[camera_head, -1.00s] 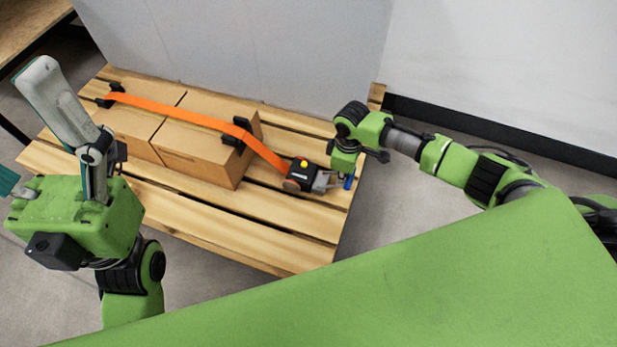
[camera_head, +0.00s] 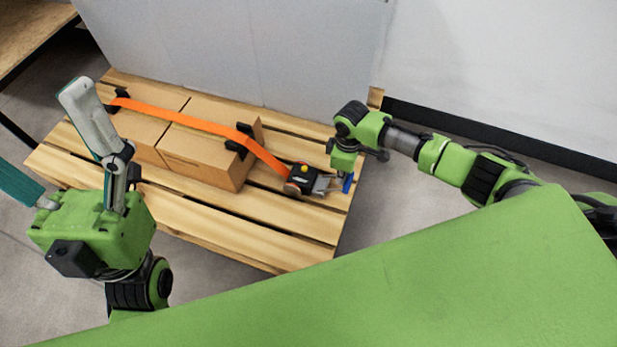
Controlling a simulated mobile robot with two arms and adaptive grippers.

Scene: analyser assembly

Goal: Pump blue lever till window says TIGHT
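The blue lever (camera_head: 347,183) shows as a small blue end at the right of the ratchet unit (camera_head: 303,177), near the pallet's right edge. The ratchet unit is dark with a yellow spot on top and metal parts on its right. Its window text is too small to read. My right gripper (camera_head: 343,172) hangs right over the lever; its fingers are mostly hidden, so I cannot tell whether it is open, shut or touching the lever. My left gripper (camera_head: 62,145) is raised at the left, fingers spread wide, empty and away from the ratchet.
An orange strap (camera_head: 190,122) runs from the ratchet over cardboard boxes (camera_head: 205,155) with black corner guards. They stand on a wooden pallet (camera_head: 240,232). A grey panel (camera_head: 235,50) stands behind. A wooden table (camera_head: 28,28) is at the top left.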

